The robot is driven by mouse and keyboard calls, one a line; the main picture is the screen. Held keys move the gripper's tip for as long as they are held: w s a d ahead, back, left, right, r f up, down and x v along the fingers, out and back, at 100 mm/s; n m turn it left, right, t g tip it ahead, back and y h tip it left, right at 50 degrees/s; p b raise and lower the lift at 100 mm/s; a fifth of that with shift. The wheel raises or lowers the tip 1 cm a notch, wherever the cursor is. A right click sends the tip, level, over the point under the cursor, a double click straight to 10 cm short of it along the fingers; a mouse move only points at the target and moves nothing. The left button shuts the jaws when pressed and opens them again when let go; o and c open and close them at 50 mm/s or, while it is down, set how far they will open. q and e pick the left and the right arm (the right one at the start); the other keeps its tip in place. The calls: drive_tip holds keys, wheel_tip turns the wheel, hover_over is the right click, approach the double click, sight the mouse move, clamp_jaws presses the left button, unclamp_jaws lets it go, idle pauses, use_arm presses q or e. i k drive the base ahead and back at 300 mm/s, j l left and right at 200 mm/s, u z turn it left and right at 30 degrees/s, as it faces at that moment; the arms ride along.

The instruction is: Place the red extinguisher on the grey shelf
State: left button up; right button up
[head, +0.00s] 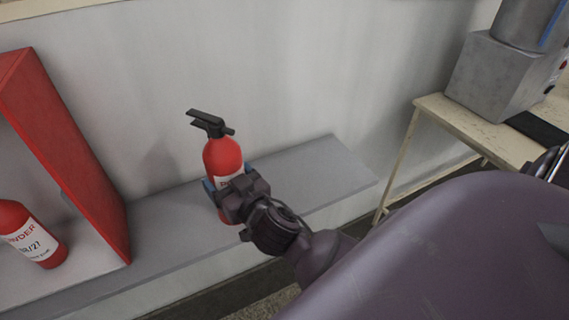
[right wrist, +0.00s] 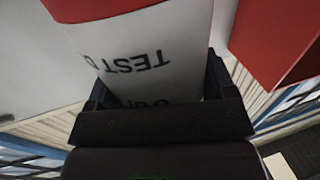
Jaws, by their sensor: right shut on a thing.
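The red extinguisher (head: 223,157) with a black handle on top stands nearly upright over the grey shelf (head: 315,172). My right gripper (head: 229,182) is shut around its body, one finger on each side. I cannot tell whether its base, hidden behind the gripper, touches the shelf. In the right wrist view the extinguisher's white label (right wrist: 150,50) fills the space between the fingers of my right gripper (right wrist: 158,88). My left gripper is not in view.
A red open cabinet (head: 60,140) stands at the left, with another red extinguisher (head: 30,235) inside it. The shelf is bare to the right of the held extinguisher. A cream table (head: 435,105) with a grey metal box (head: 492,80) stands at the right. A pale wall rises behind the shelf.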

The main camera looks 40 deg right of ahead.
sight(326, 165)
drive_tip(key=l+z, duration=0.15)
drive_tip(key=l, duration=0.3)
drive_tip(key=i+l+z, duration=0.2)
drive_tip(key=l, duration=0.3)
drive_tip(key=l+z, duration=0.15)
drive_tip(key=l, duration=0.3)
